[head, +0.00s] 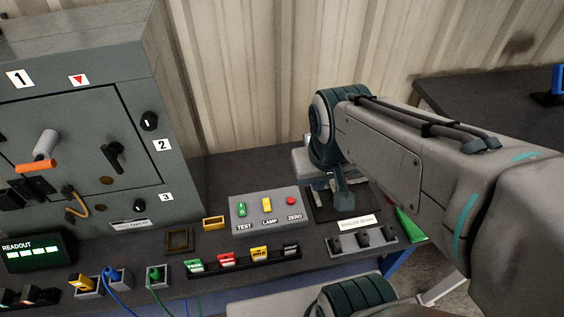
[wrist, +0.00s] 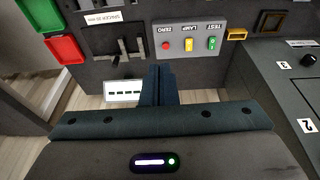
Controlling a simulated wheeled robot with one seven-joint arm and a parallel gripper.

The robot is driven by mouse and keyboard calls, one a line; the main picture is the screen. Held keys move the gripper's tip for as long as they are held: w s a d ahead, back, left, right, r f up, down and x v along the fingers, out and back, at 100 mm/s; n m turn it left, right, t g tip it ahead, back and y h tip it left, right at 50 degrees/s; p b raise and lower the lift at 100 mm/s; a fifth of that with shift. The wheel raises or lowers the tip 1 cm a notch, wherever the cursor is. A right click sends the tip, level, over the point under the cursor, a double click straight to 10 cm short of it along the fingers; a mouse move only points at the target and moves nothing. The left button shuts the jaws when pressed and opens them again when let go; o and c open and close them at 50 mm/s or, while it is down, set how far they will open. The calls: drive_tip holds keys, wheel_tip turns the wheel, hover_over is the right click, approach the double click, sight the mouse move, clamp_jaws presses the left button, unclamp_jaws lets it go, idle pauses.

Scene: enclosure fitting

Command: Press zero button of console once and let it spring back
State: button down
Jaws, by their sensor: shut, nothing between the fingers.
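The grey console (head: 265,222) stands on the dark bench with a green TEST button (head: 242,209), a yellow LAMP button (head: 267,204) and a red ZERO button (head: 291,201). In the wrist view the console appears upside down, with the red ZERO button (wrist: 166,45) on its left end. My gripper (head: 343,203) is shut and empty, to the right of the console and apart from the ZERO button in the head view. Its closed fingers (wrist: 162,72) point toward the ZERO end in the wrist view. The exact height of the fingertips is unclear.
A grey cabinet (head: 75,120) with knobs and a lever stands at the left, beside a green readout (head: 36,250). Several coloured switches (head: 242,259) line the bench front.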

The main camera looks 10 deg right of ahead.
drive_tip(key=w+d+f+n+g+h+b, duration=0.1)
drive_tip(key=w+d+f+n+h+b, duration=0.2)
drive_tip(key=f, duration=0.4)
drive_tip(key=n+t+h+b, duration=0.4)
drive_tip(key=n+b, duration=0.4)
drive_tip(key=n, duration=0.5)
hover_over(288, 202)
wheel_tip(288, 202, down, 14)
drive_tip(key=shift+r, duration=0.2)
drive_tip(key=shift+f, duration=0.1)
wheel_tip(288, 202, down, 7)
drive_tip(key=b, duration=0.5)
drive_tip(key=shift+f+b, duration=0.2)
drive_tip(key=shift+b, duration=0.1)
drive_tip(key=shift+f+b, duration=0.65)
drive_tip(key=shift+b, duration=0.05)
drive_tip(key=shift+f, duration=0.1)
drive_tip(key=shift+f+b, duration=0.3)
drive_tip(key=shift+b, duration=0.2)
